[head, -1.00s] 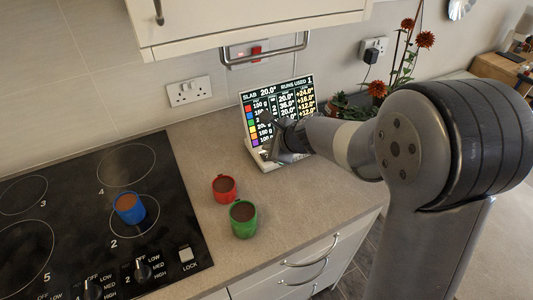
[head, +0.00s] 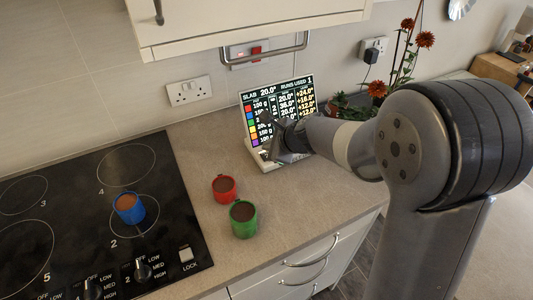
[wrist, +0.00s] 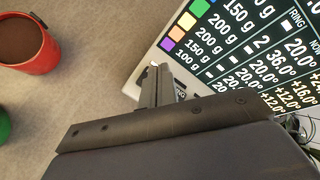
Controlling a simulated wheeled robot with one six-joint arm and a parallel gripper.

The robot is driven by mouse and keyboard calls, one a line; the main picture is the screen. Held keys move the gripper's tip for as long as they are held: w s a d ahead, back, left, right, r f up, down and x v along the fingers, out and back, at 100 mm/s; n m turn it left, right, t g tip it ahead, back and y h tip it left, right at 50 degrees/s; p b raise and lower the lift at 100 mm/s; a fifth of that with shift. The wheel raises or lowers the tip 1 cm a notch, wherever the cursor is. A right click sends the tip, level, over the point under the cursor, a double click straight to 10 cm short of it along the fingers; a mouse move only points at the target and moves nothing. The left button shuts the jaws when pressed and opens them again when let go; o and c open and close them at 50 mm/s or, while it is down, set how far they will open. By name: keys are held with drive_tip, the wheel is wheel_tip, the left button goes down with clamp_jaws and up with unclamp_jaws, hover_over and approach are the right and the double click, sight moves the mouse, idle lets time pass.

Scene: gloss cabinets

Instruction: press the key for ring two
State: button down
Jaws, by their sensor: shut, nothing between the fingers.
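A lit display panel (head: 279,106) stands tilted on the counter, with coloured squares and rows of weights and temperatures. Its pale base (head: 262,163) shows in front of the screen. In the wrist view the base (wrist: 140,86) has a dark, partly lettered patch beside my fingers; the lettering is mostly hidden. My gripper (head: 268,154) is shut and empty, with its tips over the base. In the wrist view the gripper (wrist: 155,72) points at this base; I cannot tell whether it touches. Ring 2 (head: 147,229) on the black hob has a blue mug (head: 129,208) on its upper left part.
A red mug (head: 224,188) and a green mug (head: 243,218) stand on the counter (head: 200,150) left of my gripper. The hob (head: 70,200) has knobs and a LOCK key (head: 186,254). A rail and cabinet (head: 240,20) hang above. A flowering plant (head: 378,88) stands behind my arm.

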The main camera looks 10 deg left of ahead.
drive_tip(key=shift+f+b, duration=0.4)
drive_tip(key=shift+f, duration=0.05)
drive_tip(key=shift+f+b, duration=0.55)
idle(0.6)
drive_tip(key=shift+r+p, duration=1)
drive_tip(key=shift+r, duration=0.05)
wheel_tip(320, 180, up, 6)
drive_tip(key=p, duration=0.5)
drive_tip(key=shift+p, duration=0.35)
